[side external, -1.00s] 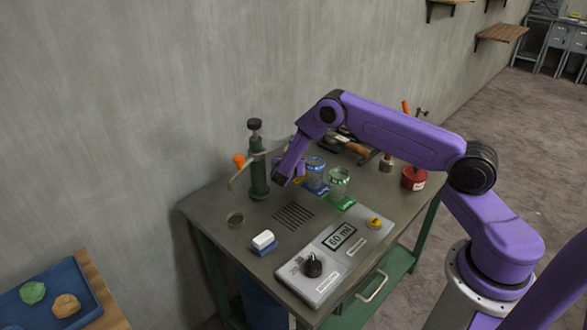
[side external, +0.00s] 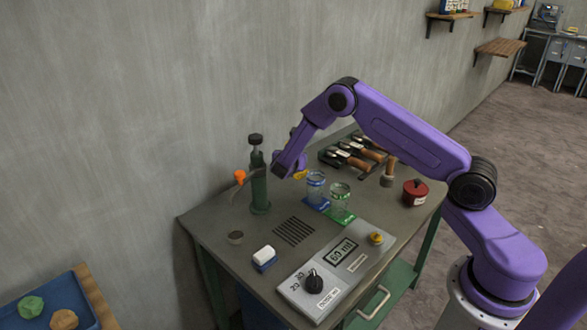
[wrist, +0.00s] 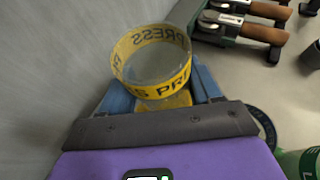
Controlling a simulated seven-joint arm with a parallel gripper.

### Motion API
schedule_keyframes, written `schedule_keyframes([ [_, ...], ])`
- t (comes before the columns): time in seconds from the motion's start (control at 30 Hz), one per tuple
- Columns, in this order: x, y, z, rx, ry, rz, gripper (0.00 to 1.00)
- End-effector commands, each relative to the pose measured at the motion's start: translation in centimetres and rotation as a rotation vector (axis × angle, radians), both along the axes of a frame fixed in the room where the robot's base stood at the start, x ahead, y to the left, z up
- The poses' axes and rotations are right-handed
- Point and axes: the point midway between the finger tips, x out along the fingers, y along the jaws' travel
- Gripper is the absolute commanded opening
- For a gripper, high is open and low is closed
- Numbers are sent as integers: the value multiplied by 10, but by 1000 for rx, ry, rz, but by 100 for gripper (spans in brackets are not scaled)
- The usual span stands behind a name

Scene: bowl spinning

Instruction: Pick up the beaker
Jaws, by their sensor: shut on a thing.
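The held beaker is clear, with a yellow band (wrist: 176,87) lettered PRESS around its rim. In the wrist view it sits between the two blue fingers of my gripper (wrist: 160,95), which is shut on it. In the side view my gripper (side external: 288,170) is over the back of the table, just right of the green press. Only a bit of yellow shows beside it there, so most of the beaker is hidden. A blue-banded beaker (side external: 316,186) and a green-banded beaker (side external: 340,196) stand on coloured mats to the right.
The green press (side external: 259,182) with an orange-tipped lever stands close on the left. The control panel (side external: 335,272) reads 60 ml at the front. A tool rack (side external: 350,155) and a red pot (side external: 415,193) are to the right. The wall is close behind.

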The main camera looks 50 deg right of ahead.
Motion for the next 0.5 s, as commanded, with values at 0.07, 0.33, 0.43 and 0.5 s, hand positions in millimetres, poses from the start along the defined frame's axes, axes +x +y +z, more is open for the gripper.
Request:
schedule_keyframes([
  [0.07, 1, 1, 18, 2, -6, 1, 30],
  [0.33, 1, 1, 85, 3, -9, 1, 30],
  [0.43, 0, 1, 113, 2, -9, 0, 30],
  [0.5, 0, 1, 132, 2, -8, 0, 30],
])
